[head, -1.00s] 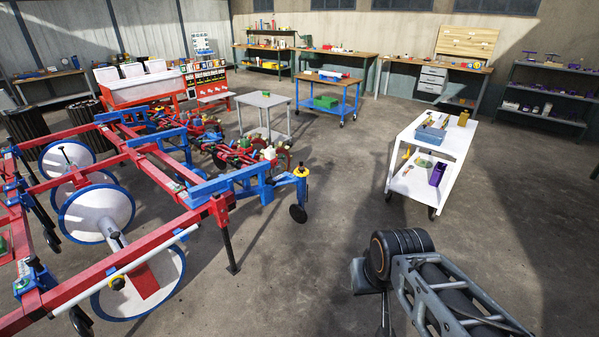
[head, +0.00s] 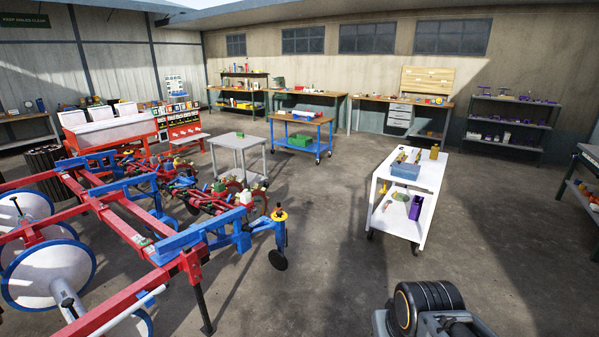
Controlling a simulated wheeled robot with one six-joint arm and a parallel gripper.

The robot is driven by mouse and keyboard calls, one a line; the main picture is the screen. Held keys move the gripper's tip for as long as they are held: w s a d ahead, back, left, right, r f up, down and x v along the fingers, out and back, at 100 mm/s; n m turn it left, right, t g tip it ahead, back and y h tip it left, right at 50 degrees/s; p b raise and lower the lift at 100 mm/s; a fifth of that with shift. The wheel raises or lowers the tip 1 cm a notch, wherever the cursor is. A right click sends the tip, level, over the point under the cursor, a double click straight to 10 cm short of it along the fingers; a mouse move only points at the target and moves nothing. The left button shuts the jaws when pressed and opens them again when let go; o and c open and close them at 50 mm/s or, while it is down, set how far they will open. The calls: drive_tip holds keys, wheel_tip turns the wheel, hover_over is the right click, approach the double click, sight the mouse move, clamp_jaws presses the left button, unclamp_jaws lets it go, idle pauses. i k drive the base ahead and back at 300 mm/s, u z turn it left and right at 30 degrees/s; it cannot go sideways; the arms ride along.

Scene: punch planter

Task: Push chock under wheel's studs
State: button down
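The planter's red frame (head: 130,225) with blue parts (head: 215,225) fills the left side. White wheel discs with blue rims (head: 50,273) stand under it at the lower left, partly cut off by the frame edge. I cannot make out studs on them at this distance. A small black wheel (head: 278,260) stands under the blue end of the planter. I cannot pick out a chock. Part of my arm shows at the bottom right, but my gripper is out of view.
A white cart (head: 435,175) with a blue bin (head: 405,170) and purple holder (head: 416,207) stands right of centre. A grey table (head: 238,140) and blue workbench (head: 303,121) stand behind. The central floor (head: 310,210) is clear. Shelving (head: 510,125) lines the back right.

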sight(278, 207)
drive_tip(key=i, duration=7.35)
drive_tip(key=u, duration=2.5)
